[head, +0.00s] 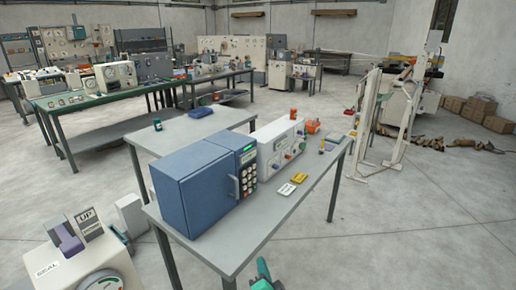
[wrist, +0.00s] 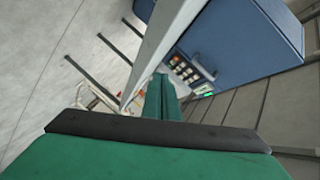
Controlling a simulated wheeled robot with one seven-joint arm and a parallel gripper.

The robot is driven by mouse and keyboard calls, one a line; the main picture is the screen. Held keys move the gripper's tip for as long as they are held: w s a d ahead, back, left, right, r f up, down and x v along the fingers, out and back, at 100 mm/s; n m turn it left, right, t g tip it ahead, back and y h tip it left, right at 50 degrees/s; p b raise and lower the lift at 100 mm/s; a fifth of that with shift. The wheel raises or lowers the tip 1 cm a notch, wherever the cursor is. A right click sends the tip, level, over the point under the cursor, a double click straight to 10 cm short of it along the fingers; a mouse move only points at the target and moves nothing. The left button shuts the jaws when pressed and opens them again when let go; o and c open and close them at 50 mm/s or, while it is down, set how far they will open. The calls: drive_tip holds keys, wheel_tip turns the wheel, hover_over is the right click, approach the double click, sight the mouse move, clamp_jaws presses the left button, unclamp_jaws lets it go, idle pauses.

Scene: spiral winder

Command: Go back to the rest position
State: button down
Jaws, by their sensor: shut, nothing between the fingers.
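My gripper (head: 263,268) shows as a small green part at the bottom edge of the head view, just in front of the near table (head: 235,251). In the wrist view its green fingers (wrist: 162,82) are together, with nothing between them. The table's pale edge and the blue cabinet (wrist: 245,40) lie beyond the fingers there. The gripper appears apart from the cabinet. Most of my arm is out of the head view.
The blue cabinet (head: 196,186) with a keypad and a white machine (head: 280,147) stand on the near table. Yellow and white cards (head: 293,183) lie beside them. A machine marked SEAL (head: 75,268) is at lower left. Floor (head: 400,240) to the right is clear.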

drive_tip(key=s+f+n+h, duration=0.15)
drive_tip(key=s+f, duration=0.35)
drive_tip(key=s, duration=0.6)
drive_tip(key=s+f+n+h, duration=0.15)
drive_tip(key=s+f, duration=0.35)
drive_tip(key=s, duration=0.6)
drive_tip(key=s+r+n, duration=0.3)
drive_tip(key=s, duration=0.8)
drive_tip(key=s+a+r+n, duration=0.1)
drive_tip(key=s+r+n, duration=0.2)
drive_tip(key=s, duration=0.9)
drive_tip(key=shift+s+a+r+n+y, duration=0.15)
drive_tip(key=shift+r+n+y, duration=0.15)
drive_tip(key=shift+r, duration=0.2)
drive_tip(key=shift+w, duration=0.2)
drive_tip(key=shift+s+a, duration=0.1)
drive_tip(key=shift+a, duration=0.05)
drive_tip(key=shift+s, duration=0.2)
